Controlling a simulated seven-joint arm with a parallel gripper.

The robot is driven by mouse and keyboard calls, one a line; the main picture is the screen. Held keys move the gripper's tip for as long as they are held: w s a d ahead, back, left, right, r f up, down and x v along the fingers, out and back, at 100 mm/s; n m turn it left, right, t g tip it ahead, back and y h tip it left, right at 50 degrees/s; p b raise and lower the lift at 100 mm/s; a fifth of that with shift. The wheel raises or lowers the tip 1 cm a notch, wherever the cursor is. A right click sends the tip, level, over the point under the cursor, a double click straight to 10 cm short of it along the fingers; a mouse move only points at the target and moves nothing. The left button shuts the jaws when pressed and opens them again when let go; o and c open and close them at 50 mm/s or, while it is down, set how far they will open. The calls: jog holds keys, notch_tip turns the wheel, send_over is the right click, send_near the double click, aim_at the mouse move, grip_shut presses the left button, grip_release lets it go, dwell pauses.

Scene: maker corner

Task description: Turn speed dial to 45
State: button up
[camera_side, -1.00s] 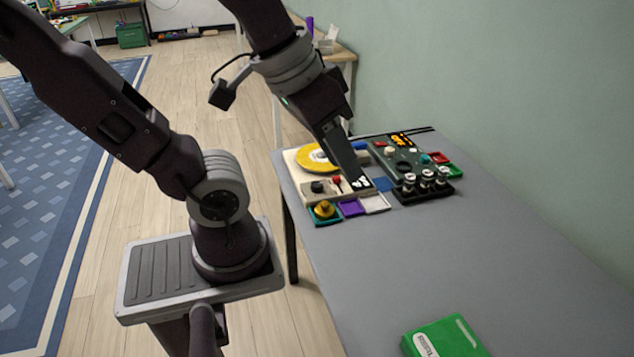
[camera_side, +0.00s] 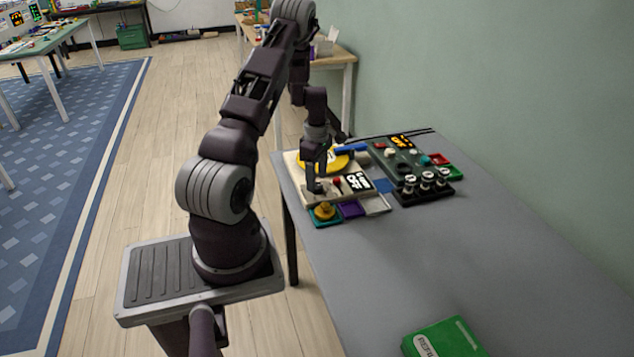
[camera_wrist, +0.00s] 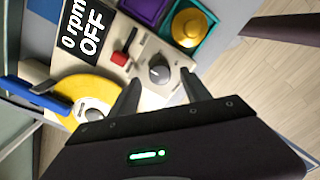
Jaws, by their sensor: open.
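The speed dial (camera_wrist: 159,71) is a dark round knob with a light pointer mark, on a cream machine panel (camera_side: 345,192). In the wrist view it lies ahead of and between my two open fingers. My gripper (camera_wrist: 160,88) is open and empty, pointing down over the panel's near left corner; in the side view my gripper (camera_side: 318,187) hides the dial. The display (camera_wrist: 85,35) reads "0 rpm OFF". A red switch (camera_wrist: 121,57) sits beside the dial. A yellow disc (camera_wrist: 85,93) lies on the machine. Whether the fingers touch the dial I cannot tell.
A dark control box (camera_side: 398,162) stands to the right. The table's near part is clear except a green box (camera_side: 446,339).

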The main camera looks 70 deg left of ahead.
notch_tip(320, 180, down, 2)
jog(key=shift+f, duration=0.1)
grip_shut()
